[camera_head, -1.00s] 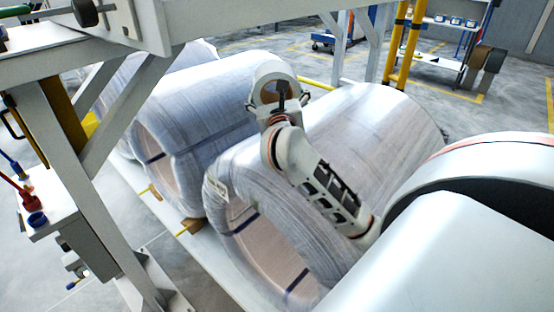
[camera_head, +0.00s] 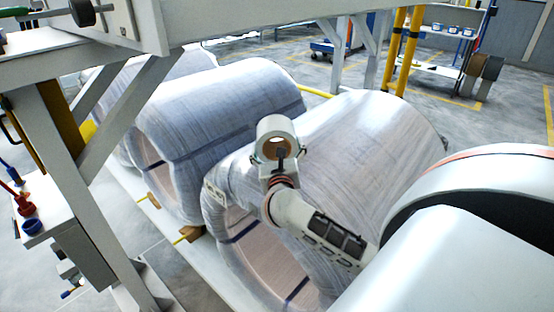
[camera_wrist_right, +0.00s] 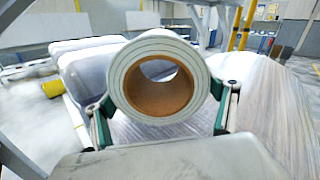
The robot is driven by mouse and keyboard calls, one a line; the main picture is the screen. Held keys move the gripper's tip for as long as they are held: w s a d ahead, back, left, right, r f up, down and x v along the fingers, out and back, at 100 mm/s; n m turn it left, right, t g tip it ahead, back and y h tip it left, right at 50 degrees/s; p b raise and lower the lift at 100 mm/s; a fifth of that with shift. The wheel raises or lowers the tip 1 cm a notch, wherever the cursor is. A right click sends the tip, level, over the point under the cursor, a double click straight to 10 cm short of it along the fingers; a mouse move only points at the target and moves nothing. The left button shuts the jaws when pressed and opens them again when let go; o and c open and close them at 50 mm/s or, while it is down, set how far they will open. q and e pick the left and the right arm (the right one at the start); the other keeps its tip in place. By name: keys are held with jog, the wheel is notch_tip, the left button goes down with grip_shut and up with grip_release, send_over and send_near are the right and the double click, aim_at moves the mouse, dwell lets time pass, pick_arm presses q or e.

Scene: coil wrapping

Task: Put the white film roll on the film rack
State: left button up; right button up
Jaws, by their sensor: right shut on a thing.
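The white film roll (camera_head: 274,130), with a brown cardboard core, is held in my right gripper (camera_head: 280,155) above the large wrapped coils. In the right wrist view the film roll (camera_wrist_right: 158,52) faces me end-on. The green-padded fingers of my right gripper (camera_wrist_right: 162,118) are on both sides of it. My left gripper is not in view. I cannot pick out the film rack for sure in these frames.
A wrapped coil (camera_head: 350,125) lies under my right arm, with another wrapped coil (camera_head: 225,100) behind it. A white steel frame (camera_head: 85,190) stands at the left. Yellow posts (camera_head: 402,55) and a shelf cart (camera_head: 445,45) stand at the back right.

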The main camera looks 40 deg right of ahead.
jog(key=shift+f, duration=1.95)
jog(key=shift+b, duration=0.3)
jog(key=shift+f, duration=0.15)
jog(key=o, duration=1.9)
jog(key=shift+f, duration=0.15)
jog(key=shift+r, duration=0.2)
